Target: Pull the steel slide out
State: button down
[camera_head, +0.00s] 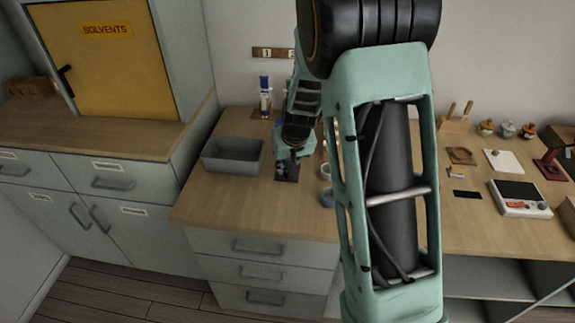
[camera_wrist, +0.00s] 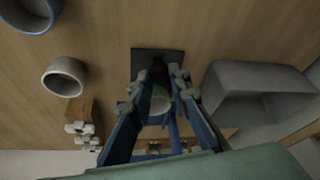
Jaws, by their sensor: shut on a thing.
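My gripper (camera_head: 289,158) is low over the wooden bench, beside a grey bin. In the wrist view its two blue fingers (camera_wrist: 158,78) are closed around a dark upright piece (camera_wrist: 157,66). The piece stands on a dark square plate (camera_wrist: 140,54) on the bench; the plate also shows in the head view (camera_head: 288,176). A greenish rounded part (camera_wrist: 160,98) shows between the fingers. I cannot make out for certain which part is the steel slide, since the fingers hide much of the held piece.
The grey bin (camera_head: 232,155) stands close by, and is also in the wrist view (camera_wrist: 255,90). A white-rimmed cup (camera_wrist: 65,76) and a blue-rimmed cup (camera_wrist: 30,10) stand on the other side. A digital scale (camera_head: 520,198) is further right. Bare bench lies in front.

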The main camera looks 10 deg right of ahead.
jog(key=c, duration=1.8)
grip_release()
jog(key=shift+w, duration=0.1)
jog(key=shift+r, duration=0.1)
jog(key=v, duration=1.2)
jog(key=shift+d, duration=0.1)
